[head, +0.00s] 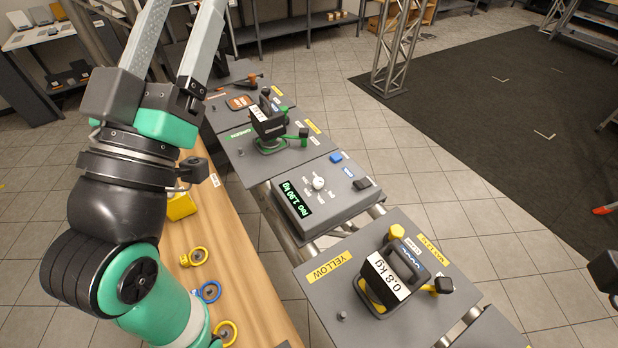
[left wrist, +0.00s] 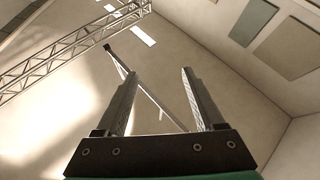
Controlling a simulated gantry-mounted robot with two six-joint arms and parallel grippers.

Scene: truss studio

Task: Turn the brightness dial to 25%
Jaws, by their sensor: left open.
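A small white round knob (head: 318,183) sits on top of a grey console (head: 340,196) in the middle of the head view, with small labels around it. It is the only dial I can make out; its pointer setting is too small to read. The console's dark display (head: 295,197) shows green text that seems to end in "kg". My left gripper (head: 192,12) is open and empty, its fingers pointing up, left of the console and well apart from the knob. My right gripper is not in view.
A yellow-labelled plate (head: 325,266) holds a 0.8 kg weight (head: 388,280) in front of the console. A green-labelled plate (head: 240,134) with another dark weight (head: 268,122) stands behind. A wooden bench (head: 240,270) carries coloured rings. A blue button (head: 336,157) is near the knob.

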